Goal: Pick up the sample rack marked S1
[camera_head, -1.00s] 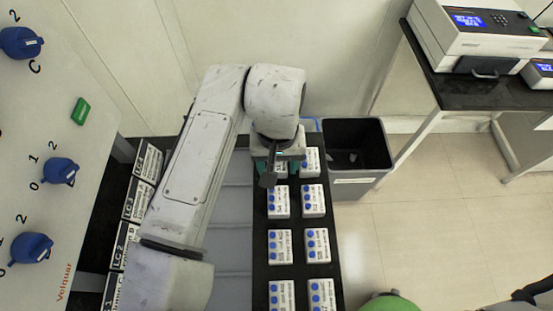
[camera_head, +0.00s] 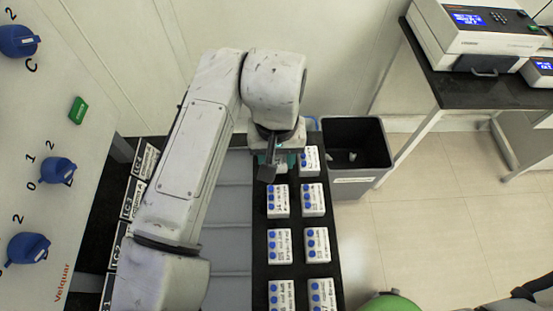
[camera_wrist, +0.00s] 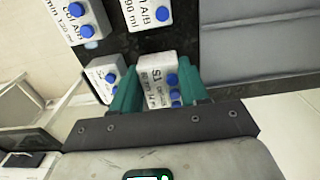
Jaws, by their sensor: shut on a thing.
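The sample rack marked S1 (camera_wrist: 155,68) is a small white block with blue caps and black print in the wrist view. My gripper (camera_wrist: 161,90) has its two green fingers on either side of this rack, shut on it. In the head view my gripper (camera_head: 278,163) is at the far end of the black rack strip, at its left column. My wrist hides most or all of the S1 rack there. Whether the rack is clear of the surface cannot be told.
A similar white rack (camera_head: 309,160) stands close on the right, and more racks (camera_head: 278,201) stand in two columns nearer me. A dark bin (camera_head: 357,150) is right of the strip. A control panel (camera_head: 50,130) is at left, with labelled boxes (camera_head: 146,158) beside it.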

